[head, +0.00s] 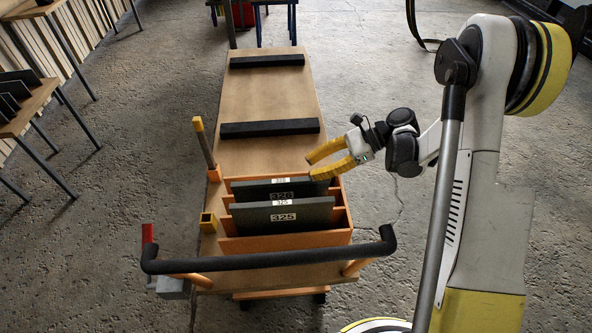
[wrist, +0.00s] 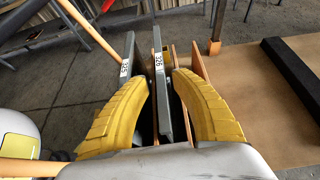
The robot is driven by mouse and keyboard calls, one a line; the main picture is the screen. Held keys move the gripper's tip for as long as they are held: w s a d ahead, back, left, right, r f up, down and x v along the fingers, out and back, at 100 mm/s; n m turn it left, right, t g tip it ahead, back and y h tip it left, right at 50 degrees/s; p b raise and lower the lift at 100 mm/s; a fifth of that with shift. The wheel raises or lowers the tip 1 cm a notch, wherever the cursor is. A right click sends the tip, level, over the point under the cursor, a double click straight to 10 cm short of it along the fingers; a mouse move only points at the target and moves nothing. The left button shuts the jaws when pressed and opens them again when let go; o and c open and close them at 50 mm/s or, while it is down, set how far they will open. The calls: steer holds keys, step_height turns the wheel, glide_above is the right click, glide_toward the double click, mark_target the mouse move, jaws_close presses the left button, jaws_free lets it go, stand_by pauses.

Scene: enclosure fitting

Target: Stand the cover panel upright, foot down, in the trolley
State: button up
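Two dark grey panels stand on edge in the orange slotted rack (head: 284,241) on the trolley (head: 262,97). The front panel is labelled 325 (head: 250,216); the one behind is labelled 326 (head: 250,191). I cannot tell which is the task's cover panel. My gripper (head: 311,168), with yellow fingers, is open at the right end of panel 326, near its top edge. In the wrist view, panel 326 (wrist: 159,50) runs between the fingers with gaps visible beside it, and panel 325 (wrist: 130,55) is left of it. The panels' lower edges are hidden in the rack.
Two black bars (head: 268,129) (head: 267,61) lie across the trolley's bare deck behind the rack. A black handle bar (head: 270,261) spans the front. A yellow-tipped post (head: 204,145) stands on the left edge. A table with dark panels (head: 20,95) is at far left.

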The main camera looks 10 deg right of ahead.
steer(key=shift+v, duration=1.05)
steer(key=w+a+r+m+t, duration=0.1)
steer(key=w+r+m+t, duration=0.35)
steer(key=r, duration=0.55)
steer(key=w+a+r+m+t+y, duration=0.1)
steer(key=w+r+m+t, duration=0.3)
steer(key=r, duration=0.6)
steer(key=w+a+r+m+t, duration=0.1)
steer(key=w+r+m+t, duration=0.3)
steer(key=r, duration=0.5)
steer(key=s+d+r+m+t+h, duration=0.2)
steer(key=d+r+m+t+h, duration=0.7)
steer(key=m, duration=0.6)
steer(key=s+d+f+m+g+h, duration=0.3)
steer(key=s+m+h, duration=0.15)
steer(key=m, duration=0.45)
steer(key=s+d+f+m+g+h, duration=0.35)
steer(key=s+m, duration=0.25)
steer(key=m, duration=0.3)
steer(key=s+a+f+m+g+y, duration=0.2)
steer(key=s+a+f+m+g, duration=0.1)
steer(key=s+f, duration=0.5)
steer(key=s+a+f+m+g+y, duration=0.1)
steer(key=s+a+f+m+g, duration=0.3)
steer(key=s+f, duration=0.4)
steer(key=shift+s+a+m+g+y, duration=0.15)
steer(key=shift+s+m+g+y, duration=0.4)
steer(key=shift+s, duration=0.45)
